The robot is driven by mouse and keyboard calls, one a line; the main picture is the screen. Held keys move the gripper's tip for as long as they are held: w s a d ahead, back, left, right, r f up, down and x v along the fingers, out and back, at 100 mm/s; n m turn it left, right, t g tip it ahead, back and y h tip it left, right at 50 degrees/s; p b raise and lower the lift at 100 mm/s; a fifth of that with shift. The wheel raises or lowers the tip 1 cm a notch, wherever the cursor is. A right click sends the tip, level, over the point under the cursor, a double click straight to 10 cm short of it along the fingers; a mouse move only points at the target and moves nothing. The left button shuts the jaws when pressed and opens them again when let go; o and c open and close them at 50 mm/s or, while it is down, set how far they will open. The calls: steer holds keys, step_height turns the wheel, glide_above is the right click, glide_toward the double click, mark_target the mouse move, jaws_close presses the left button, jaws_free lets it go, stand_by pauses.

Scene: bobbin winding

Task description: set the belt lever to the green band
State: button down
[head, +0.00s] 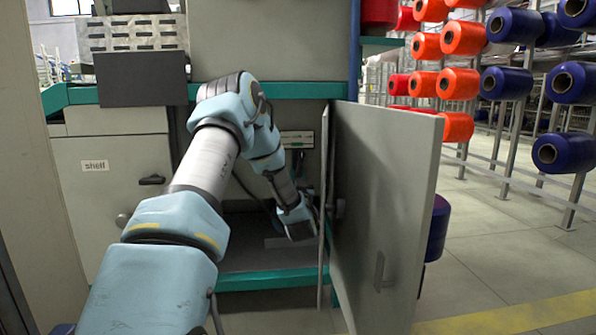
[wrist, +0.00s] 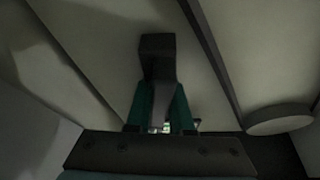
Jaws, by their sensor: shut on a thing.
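My gripper (wrist: 161,88) shows in the wrist view as two dark green fingers rising from a dark mount. The fingers are closed from both sides on a dark lever with a blocky end (wrist: 157,44), which I take to be the belt lever. In the head view my gripper (head: 298,231) is low inside the open cabinet, close to the inner side of the door. The lever is not visible there. I cannot make out a green band or the lever's setting; a small bright greenish patch shows between the finger bases in the wrist view.
The grey cabinet door (head: 385,205) stands open just right of my arm. A pale round disc (wrist: 280,119) is at the right in the wrist view. Racks with orange and blue bobbins (head: 505,83) stand farther right beyond open floor.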

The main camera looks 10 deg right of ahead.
steer(key=shift+n, duration=0.5)
steer(key=c, duration=0.8)
jaws_free()
steer(key=shift+r, duration=0.1)
step_height(320, 180, up, 10)
steer(key=p, duration=0.5)
steer(key=shift+p, duration=0.4)
